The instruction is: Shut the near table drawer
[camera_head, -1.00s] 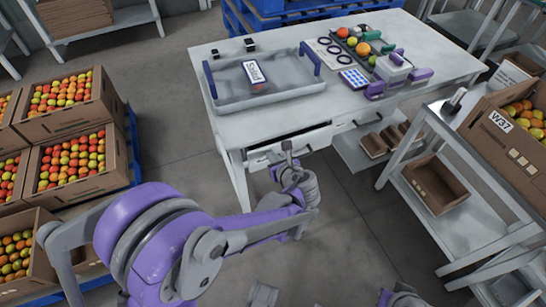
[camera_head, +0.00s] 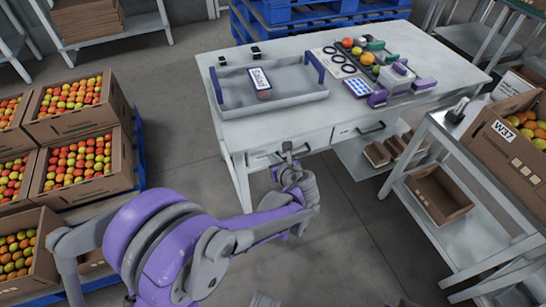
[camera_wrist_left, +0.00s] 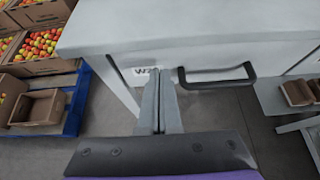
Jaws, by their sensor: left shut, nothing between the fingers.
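The white worktable (camera_head: 400,100) has two drawers side by side under its top. The near drawer (camera_head: 318,141) is the left one, and its front looks flush with the frame, with no dark gap above it. In the left wrist view its front (camera_wrist_left: 215,64) carries a black bar handle (camera_wrist_left: 218,80) and a small label. My left gripper (camera_head: 287,148) is shut and empty, its fingertips at the drawer front, left of the handle. I cannot tell whether they touch it.
A grey tray (camera_head: 270,104) holding a labelled device stands on the table. The second drawer (camera_head: 350,130) beside it looks shut. Fruit boxes (camera_head: 75,165) stand at left, and a shelf rack (camera_head: 470,165) with boxes at right. The floor before the table is clear.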

